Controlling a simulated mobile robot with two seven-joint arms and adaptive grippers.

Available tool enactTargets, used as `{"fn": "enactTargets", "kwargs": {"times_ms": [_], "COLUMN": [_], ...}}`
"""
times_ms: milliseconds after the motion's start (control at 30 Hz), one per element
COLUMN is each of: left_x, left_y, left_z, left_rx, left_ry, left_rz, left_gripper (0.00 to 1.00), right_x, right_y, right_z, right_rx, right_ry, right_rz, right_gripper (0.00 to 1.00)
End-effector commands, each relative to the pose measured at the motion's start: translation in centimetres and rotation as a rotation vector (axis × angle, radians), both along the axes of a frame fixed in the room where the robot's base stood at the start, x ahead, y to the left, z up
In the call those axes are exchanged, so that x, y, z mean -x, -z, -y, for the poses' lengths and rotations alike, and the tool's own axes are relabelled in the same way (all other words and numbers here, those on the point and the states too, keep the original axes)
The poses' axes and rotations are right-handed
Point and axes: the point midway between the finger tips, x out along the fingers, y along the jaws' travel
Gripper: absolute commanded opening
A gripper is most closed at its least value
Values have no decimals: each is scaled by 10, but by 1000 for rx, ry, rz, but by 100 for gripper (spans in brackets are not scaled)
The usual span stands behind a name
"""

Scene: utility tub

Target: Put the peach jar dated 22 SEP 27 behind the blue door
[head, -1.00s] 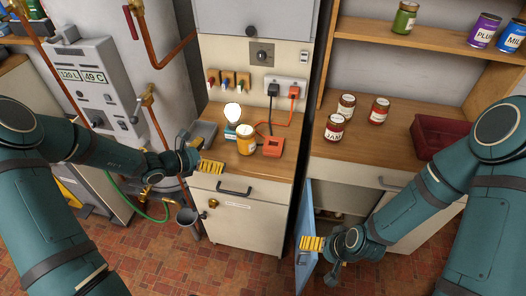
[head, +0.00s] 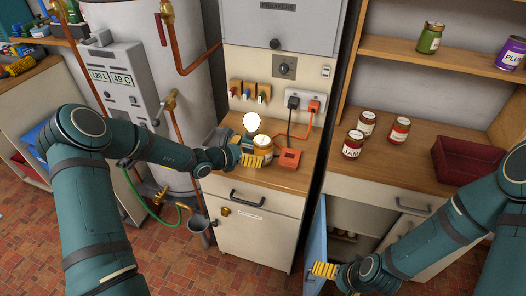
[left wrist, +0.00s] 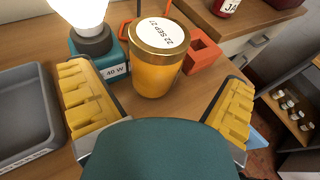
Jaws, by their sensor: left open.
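The peach jar, orange with a gold lid, stands on the wooden counter in the head view (head: 264,142). In the left wrist view the jar (left wrist: 155,75) shows a white lid label reading 22 SEP 27. My left gripper (head: 256,160) is open at the near side of the jar; in the left wrist view its yellow fingers (left wrist: 158,100) are spread wide, with the jar ahead between them. The blue door (head: 315,245) stands open under the right counter, with a dim interior behind it. My right gripper (head: 325,269) is beside the door's edge; its finger gap is unclear.
A lit bulb (head: 251,122) on a teal 40 W base stands close left of the jar. An orange-red block (head: 289,158) is close right. A grey tray (left wrist: 25,115) lies left. Several jars (head: 353,144) and a dark red bin (head: 467,161) occupy the right counter.

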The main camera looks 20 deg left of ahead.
Motion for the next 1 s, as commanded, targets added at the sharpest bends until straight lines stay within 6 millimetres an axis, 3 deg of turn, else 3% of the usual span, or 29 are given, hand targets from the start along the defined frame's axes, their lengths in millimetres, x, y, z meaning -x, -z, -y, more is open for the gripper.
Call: {"fn": "enactTargets", "kwargs": {"times_ms": [300, 600, 800, 833, 1000], "left_x": [-35, -39, -38, -38, -39], "left_y": [9, 10, 10, 10, 9], "left_z": [21, 23, 23, 23, 23], "left_rx": [1, 0, 0, 0, 1], "left_ry": [0, 0, 0, 0, 0], "left_rz": [1, 0, 0, 0, 3], "left_gripper": [100, 100, 30, 25, 25], "right_x": [1, 1, 1, 1, 1], "right_y": [2, 2, 2, 2, 2], "right_z": [0, 0, 0, 0, 0], "right_rx": [0, 0, 0, 0, 0], "right_ry": [-2, -2, -2, -2, -2], "right_rz": [-2, -2, -2, -2, -2], "right_gripper": [100, 100, 100, 100, 100]}}
